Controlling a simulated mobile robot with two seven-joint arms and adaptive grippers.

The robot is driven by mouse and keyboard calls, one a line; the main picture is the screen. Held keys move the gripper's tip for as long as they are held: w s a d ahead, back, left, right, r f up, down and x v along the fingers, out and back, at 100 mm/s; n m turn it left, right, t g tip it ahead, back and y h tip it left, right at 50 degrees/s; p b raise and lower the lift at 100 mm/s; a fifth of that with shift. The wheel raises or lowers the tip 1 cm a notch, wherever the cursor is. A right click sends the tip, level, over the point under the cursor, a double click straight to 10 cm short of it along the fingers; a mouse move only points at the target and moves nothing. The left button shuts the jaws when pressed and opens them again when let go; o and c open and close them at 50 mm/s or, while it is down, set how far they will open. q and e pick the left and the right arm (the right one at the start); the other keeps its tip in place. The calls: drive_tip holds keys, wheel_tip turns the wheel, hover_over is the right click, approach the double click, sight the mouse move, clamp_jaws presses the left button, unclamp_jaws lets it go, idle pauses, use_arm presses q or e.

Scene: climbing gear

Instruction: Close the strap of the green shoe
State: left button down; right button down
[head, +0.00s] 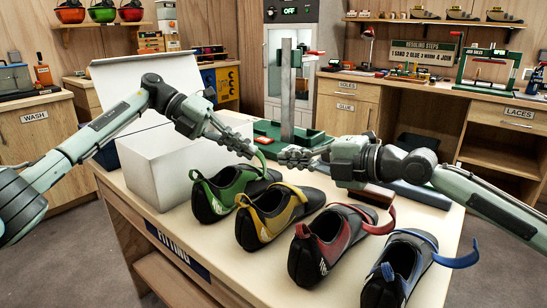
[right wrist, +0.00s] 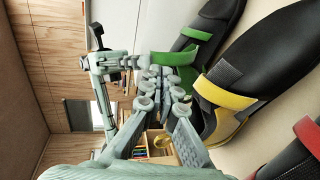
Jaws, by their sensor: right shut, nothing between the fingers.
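The green shoe (head: 222,192), black with green trim, stands at the left end of a row of shoes on the table. Its green strap (head: 261,158) sticks up from the shoe between my two grippers; it also shows in the right wrist view (right wrist: 174,58). My right gripper (head: 284,157) is shut and empty, with its fingertips just right of the strap; whether they touch it is unclear. In the right wrist view its fingers (right wrist: 163,90) are together beside the strap. My left gripper (head: 250,149) hangs above the green shoe, left of the strap; its finger opening is unclear.
A yellow shoe (head: 265,217), a red shoe (head: 322,245) and a blue shoe (head: 400,272) stand to the right. The red and blue straps stick out loose. A white box (head: 165,170) stands behind left, and a green-based stand (head: 290,133) behind.

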sight(260, 155)
use_arm(q)
drive_tip(key=shift+f, duration=0.2)
use_arm(e)
drive_tip(key=shift+x, duration=2.3)
drive_tip(key=shift+w+a, duration=0.35)
drive_tip(key=shift+a, duration=0.15)
use_arm(q)
drive_tip(key=c, duration=2.2)
unclamp_jaws()
drive_tip(key=shift+s+d, duration=0.1)
drive_tip(key=shift+d, duration=0.05)
drive_tip(key=o, duration=0.4)
use_arm(e)
drive_tip(key=shift+r, duration=0.1)
use_arm(q)
drive_tip(key=shift+r, duration=0.15)
